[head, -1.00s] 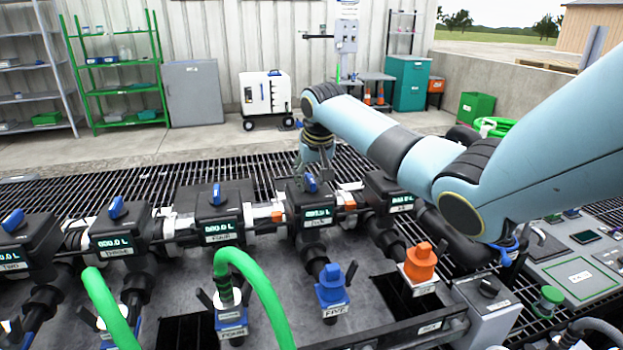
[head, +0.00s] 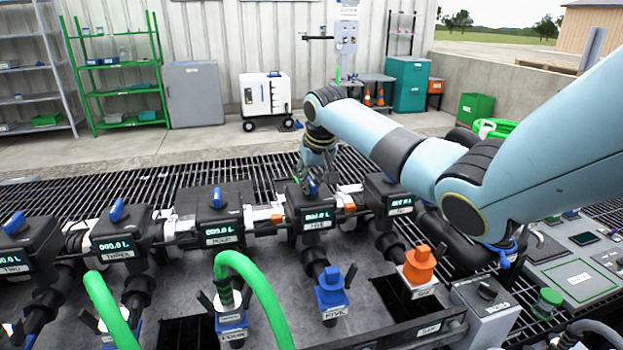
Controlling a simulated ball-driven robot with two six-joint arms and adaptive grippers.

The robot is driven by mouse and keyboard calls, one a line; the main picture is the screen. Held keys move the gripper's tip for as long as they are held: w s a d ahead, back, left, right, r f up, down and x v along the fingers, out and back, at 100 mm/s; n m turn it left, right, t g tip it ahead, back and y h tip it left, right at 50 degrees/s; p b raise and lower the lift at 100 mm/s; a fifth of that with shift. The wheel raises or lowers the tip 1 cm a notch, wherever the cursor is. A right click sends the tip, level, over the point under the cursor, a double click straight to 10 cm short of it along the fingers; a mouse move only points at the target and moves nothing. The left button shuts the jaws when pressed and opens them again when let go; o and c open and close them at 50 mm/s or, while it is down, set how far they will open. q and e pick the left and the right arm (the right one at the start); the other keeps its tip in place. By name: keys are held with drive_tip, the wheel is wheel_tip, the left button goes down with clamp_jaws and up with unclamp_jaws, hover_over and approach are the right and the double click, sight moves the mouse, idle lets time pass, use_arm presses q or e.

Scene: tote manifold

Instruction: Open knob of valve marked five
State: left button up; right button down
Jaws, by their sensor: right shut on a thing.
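The valve marked five (head: 317,222) is a black box with a lit digital display and a label, in the middle of the row in the head view. Its blue knob (head: 312,187) sits on top and is partly hidden by the fingers. My right gripper (head: 312,184) reaches down from behind and is shut on this knob. Below the valve, a blue coupling (head: 331,289) carries a label reading FIVE. My left gripper is not in view.
Valves marked four (head: 221,228), three (head: 117,240) and two (head: 22,258) stand to the left, each with a blue knob. Another valve (head: 392,195) stands close on the right, above an orange coupling (head: 420,265). Green hoses (head: 262,300) rise in front.

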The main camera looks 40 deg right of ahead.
drive_tip(key=shift+d+r+n+y+p, duration=0.15)
drive_tip(key=shift+n+y+p, duration=0.25)
drive_tip(key=shift+n+p, duration=0.6)
drive_tip(key=shift+d+n+y, duration=0.1)
drive_tip(key=shift+n+y, duration=0.2)
drive_tip(key=shift+n, duration=0.7)
drive_tip(key=shift+n+t+y, duration=0.3)
drive_tip(key=shift+n+y, duration=0.1)
drive_tip(key=shift+n, duration=0.5)
drive_tip(key=shift+d+n+y+b, duration=0.15)
drive_tip(key=shift+n+y+b, duration=0.15)
drive_tip(key=shift+n, duration=0.6)
drive_tip(key=shift+f+n+y+b, duration=0.25)
drive_tip(key=shift+n+y+b, duration=0.25)
drive_tip(key=shift+n, duration=0.4)
drive_tip(key=n+b, duration=0.2)
drive_tip(key=n+g+y+b, duration=0.1)
drive_tip(key=n+b, duration=0.2)
drive_tip(key=b, duration=0.1)
drive_tip(key=shift+w+d+n+g+y, duration=0.2)
drive_tip(key=shift+d+n+g+y, duration=0.1)
drive_tip(key=shift+n+g, duration=0.1)
drive_tip(key=shift+w+r+n+g+b, duration=0.15)
drive_tip(key=shift+n+g+b, duration=0.15)
drive_tip(key=shift+n+b, duration=0.95)
